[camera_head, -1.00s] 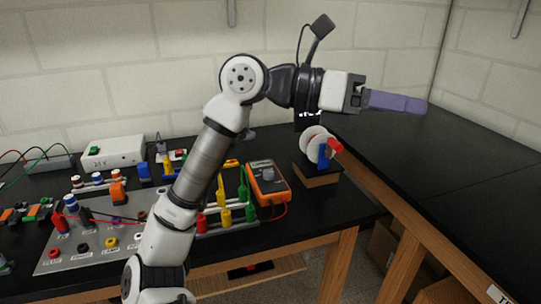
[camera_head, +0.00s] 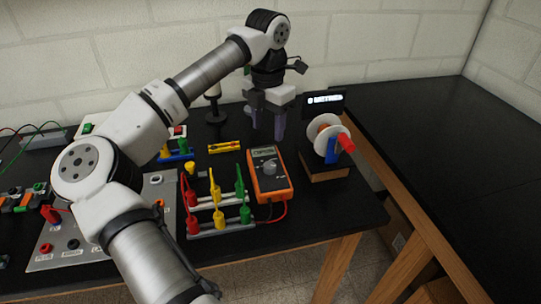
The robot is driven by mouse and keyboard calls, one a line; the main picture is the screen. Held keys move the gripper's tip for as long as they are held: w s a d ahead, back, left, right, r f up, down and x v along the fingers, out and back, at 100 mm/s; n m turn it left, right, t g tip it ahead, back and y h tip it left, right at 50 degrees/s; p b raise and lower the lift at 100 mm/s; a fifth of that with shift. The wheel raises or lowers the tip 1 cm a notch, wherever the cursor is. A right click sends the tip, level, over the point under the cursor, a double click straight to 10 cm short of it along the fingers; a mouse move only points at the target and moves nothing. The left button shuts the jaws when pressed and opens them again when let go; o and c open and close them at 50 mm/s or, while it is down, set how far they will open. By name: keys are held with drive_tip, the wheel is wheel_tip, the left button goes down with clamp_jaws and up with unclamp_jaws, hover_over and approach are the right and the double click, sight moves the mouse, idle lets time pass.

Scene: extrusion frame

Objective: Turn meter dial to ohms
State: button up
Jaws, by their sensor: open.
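The orange multimeter (camera_head: 283,184) lies face up on the black bench, with a grey screen (camera_head: 264,152) at its far end. Its grey round dial (camera_head: 268,166) is in the middle of its face; the pointer and the markings are too small to read. My gripper (camera_head: 266,130) points down just behind the far end of the meter, above the bench. Its two purple fingers are apart, with nothing visible between them. It is apart from the dial.
A white reel with a red handle on a wooden block (camera_head: 325,171) stands right of the meter. Red, yellow and green clip leads (camera_head: 217,210) stand close on its left. A small display (camera_head: 324,101) is behind the reel. A red lead (camera_head: 279,216) runs from the meter's near end.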

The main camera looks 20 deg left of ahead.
sight(269, 166)
wheel_tip(269, 166, down, 12)
drive_tip(key=p, duration=0.3)
drive_tip(key=shift+r, duration=0.15)
drive_tip(key=c, duration=1)
